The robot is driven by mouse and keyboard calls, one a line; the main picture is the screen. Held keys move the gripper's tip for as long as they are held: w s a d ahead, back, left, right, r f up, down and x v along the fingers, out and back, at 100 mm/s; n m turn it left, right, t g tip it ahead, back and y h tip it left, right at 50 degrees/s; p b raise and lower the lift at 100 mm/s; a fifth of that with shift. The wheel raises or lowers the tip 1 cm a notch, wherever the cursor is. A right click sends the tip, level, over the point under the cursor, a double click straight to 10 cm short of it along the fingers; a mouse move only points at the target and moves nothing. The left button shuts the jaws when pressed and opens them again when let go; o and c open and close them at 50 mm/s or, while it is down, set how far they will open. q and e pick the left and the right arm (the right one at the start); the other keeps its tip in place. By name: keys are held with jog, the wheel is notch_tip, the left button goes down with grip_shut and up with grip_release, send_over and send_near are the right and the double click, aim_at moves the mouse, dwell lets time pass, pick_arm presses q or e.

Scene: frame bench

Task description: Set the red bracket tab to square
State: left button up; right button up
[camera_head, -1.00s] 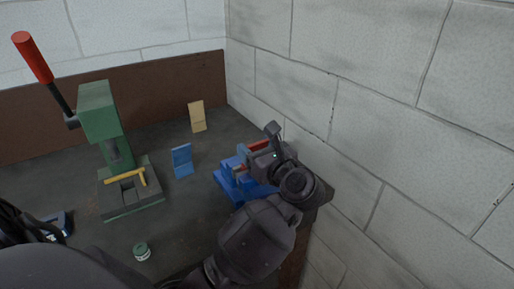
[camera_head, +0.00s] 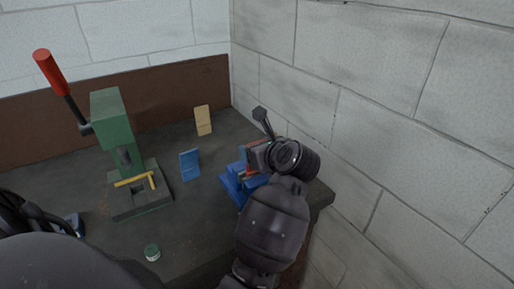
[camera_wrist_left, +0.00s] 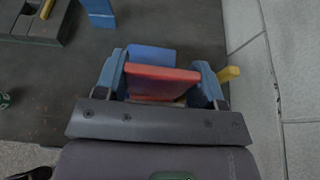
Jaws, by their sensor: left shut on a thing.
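The red bracket tab (camera_wrist_left: 162,74) sits between the two blue-tipped fingers of my left gripper (camera_wrist_left: 160,84) in the left wrist view. The fingers are shut on its two side edges. In the head view my left gripper (camera_head: 258,157) is at the blue fixture (camera_head: 232,189), near the bench's right end. Only slivers of red show there beside the dark wrist. The blue fixture also shows behind the tab in the left wrist view (camera_wrist_left: 152,54). The tab's lower edge and exact angle are hard to tell. My right gripper is not in view.
A green press (camera_head: 110,115) with a red-handled lever stands at the left, a yellow bar (camera_head: 133,181) on its base. A blue upright piece (camera_head: 189,164), a tan one (camera_head: 203,120) and a small green tin (camera_head: 152,253) stand on the bench. The block wall (camera_head: 370,120) is close on the right.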

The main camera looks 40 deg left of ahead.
pick_arm(q)
jog(key=o, duration=1)
jog(key=shift+o, duration=1.4)
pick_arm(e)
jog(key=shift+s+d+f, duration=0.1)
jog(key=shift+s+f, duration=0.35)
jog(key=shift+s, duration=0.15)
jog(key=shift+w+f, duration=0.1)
